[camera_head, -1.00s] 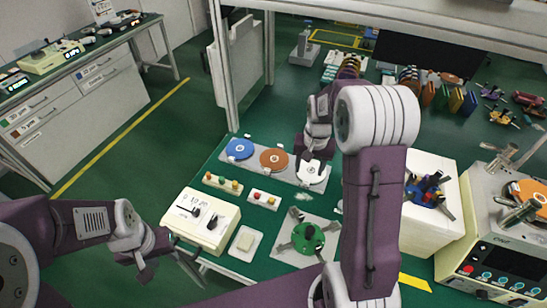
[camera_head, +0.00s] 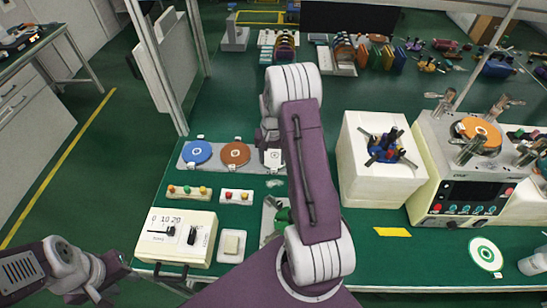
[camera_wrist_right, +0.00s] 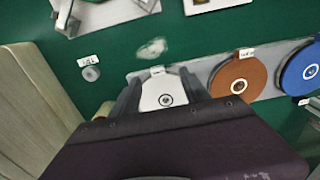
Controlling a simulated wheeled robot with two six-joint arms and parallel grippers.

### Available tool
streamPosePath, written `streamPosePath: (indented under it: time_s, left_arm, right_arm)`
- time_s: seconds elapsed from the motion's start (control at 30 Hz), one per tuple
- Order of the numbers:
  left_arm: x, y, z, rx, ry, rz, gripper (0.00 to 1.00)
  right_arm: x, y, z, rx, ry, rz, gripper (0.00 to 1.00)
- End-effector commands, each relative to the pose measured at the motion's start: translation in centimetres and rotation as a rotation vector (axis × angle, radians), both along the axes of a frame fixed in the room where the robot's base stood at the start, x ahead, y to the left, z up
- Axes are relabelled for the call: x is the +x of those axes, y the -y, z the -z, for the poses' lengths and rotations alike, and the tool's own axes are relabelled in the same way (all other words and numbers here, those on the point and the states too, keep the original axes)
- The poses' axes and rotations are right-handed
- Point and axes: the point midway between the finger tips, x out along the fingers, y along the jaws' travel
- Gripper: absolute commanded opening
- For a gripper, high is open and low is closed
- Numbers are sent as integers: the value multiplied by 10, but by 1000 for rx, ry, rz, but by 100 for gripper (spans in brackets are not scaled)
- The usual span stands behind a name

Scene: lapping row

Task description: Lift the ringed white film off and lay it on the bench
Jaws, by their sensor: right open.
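A white disc with a small dark ring at its centre (camera_wrist_right: 165,93) lies on the grey strip beside a brown disc and a blue disc. In the head view this white disc (camera_head: 273,160) is partly covered by my right arm. My right gripper (camera_wrist_right: 159,78) is open in the right wrist view, its two fingers showing at either side of the white disc. Whether they touch it I cannot tell. Another white disc, with a green ring (camera_head: 486,254), lies flat on the green bench at the right. My left gripper (camera_head: 118,281) is low at the left, its jaws unclear.
The grey strip (camera_head: 216,163) also bears the blue disc (camera_head: 198,153) and brown disc (camera_head: 235,154). A white control box (camera_head: 176,237) stands in front. A cream block (camera_head: 380,180) and a machine with an orange disc (camera_head: 479,135) stand right.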

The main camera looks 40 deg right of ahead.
Motion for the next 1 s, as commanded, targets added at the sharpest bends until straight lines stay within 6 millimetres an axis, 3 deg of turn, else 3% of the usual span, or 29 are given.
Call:
streamPosePath:
  time_s: [0.07,0.33,0.6,0.8,1.0]
  left_arm:
    - [0,0,-1,0,0,0,36]
    - [0,0,-6,0,0,0,36]
    - [0,0,-5,0,0,0,36]
    - [0,0,-5,0,0,0,36]
    - [0,0,-5,0,0,0,36]
  right_arm:
    - [0,0,3,1,-1,0,54]
    - [0,3,47,1,-2,0,54]
    - [1,3,52,-1,1,0,54]
    - [1,3,52,0,0,0,0]
    - [1,3,51,-1,3,0,0]
